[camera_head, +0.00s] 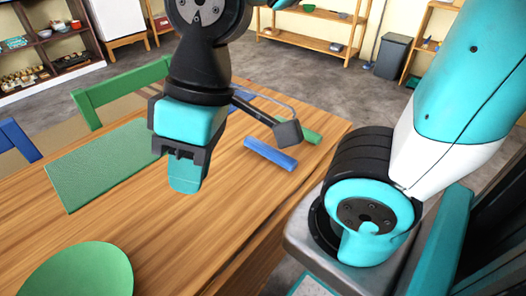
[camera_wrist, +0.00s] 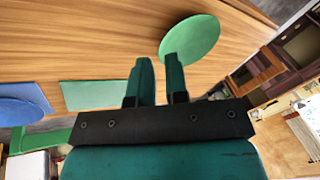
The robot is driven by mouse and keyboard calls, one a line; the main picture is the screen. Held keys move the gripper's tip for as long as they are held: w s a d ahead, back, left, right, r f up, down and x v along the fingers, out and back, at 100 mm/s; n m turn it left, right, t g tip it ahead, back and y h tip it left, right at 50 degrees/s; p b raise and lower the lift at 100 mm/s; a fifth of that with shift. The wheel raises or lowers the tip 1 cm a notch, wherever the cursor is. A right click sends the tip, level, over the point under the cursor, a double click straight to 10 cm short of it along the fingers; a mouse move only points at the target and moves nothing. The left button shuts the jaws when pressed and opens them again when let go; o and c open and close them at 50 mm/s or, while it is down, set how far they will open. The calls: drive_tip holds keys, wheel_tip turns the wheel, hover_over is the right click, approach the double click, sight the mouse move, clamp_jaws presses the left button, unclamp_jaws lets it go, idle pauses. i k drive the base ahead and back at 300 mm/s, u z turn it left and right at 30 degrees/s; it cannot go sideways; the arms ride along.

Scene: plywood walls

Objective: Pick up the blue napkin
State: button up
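A blue rolled napkin (camera_head: 270,154) lies on the wooden table (camera_head: 225,215) near its right edge in the head view. A second blue piece (camera_head: 241,101) lies farther back, partly hidden behind my arm. My gripper (camera_head: 186,182) is above the table, left of the nearer blue napkin and apart from it. In the wrist view my gripper (camera_wrist: 158,62) shows two fingers with a gap between them and nothing held. No blue napkin shows in the wrist view.
A green rolled napkin (camera_head: 304,132) lies behind the blue one. A green placemat (camera_head: 95,168) and a green round plate (camera_head: 80,274) are on the table's left part. A green chair (camera_head: 115,92) stands behind it. The wrist view also shows a blue round thing (camera_wrist: 22,102).

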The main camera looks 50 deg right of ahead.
sight(289, 163)
drive_tip(key=u, duration=2.7)
drive_tip(key=k, duration=1.35)
drive_tip(key=z, duration=2.05)
